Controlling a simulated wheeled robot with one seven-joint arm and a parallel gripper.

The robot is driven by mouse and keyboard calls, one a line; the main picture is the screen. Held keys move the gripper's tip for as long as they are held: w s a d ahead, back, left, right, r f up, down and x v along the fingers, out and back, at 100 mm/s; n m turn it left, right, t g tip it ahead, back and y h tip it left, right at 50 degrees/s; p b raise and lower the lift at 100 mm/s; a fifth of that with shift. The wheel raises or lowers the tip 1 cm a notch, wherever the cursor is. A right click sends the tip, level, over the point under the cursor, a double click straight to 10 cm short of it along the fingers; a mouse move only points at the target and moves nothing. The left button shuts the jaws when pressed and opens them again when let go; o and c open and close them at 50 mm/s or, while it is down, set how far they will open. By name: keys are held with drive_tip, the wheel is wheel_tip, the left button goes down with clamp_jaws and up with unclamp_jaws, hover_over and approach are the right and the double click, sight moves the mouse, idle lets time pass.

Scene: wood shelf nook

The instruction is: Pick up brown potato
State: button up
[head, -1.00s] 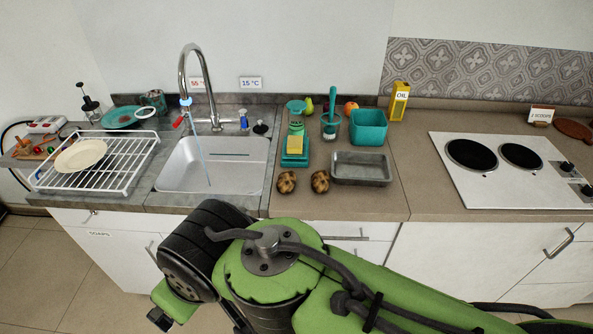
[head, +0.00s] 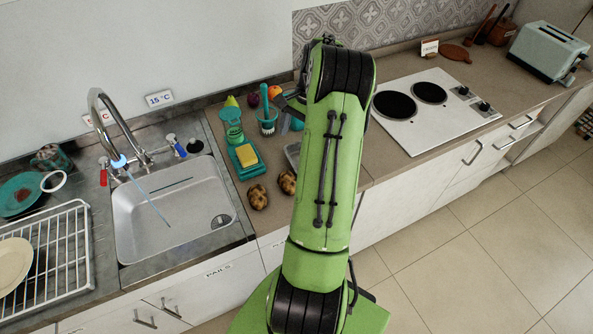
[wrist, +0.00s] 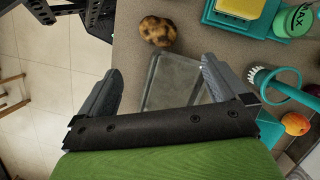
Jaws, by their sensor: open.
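Two brown potatoes lie side by side near the counter's front edge in the head view: the left potato (head: 258,196) and the right potato (head: 287,182), which is close to my arm. In the wrist view one mottled brown potato (wrist: 158,31) shows at the top, beyond the fingertips. I cannot tell for sure which of the two it is. My gripper (wrist: 160,66) is open and empty, its fingers spread above a grey metal tray (wrist: 165,88). The potato is ahead of the fingers, apart from them. In the head view my arm hides most of the tray.
A teal sponge holder (head: 246,172) with a yellow sponge stands behind the potatoes. The sink (head: 172,205) is to the left, the hob (head: 425,108) to the right. Open floor lies in front.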

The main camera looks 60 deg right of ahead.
sight(289, 177)
drive_tip(key=x, duration=1.6)
drive_tip(key=shift+s+a+r, duration=0.1)
drive_tip(key=shift+a, duration=0.05)
drive_tip(key=shift+c, duration=0.5)
drive_tip(key=c, duration=0.9)
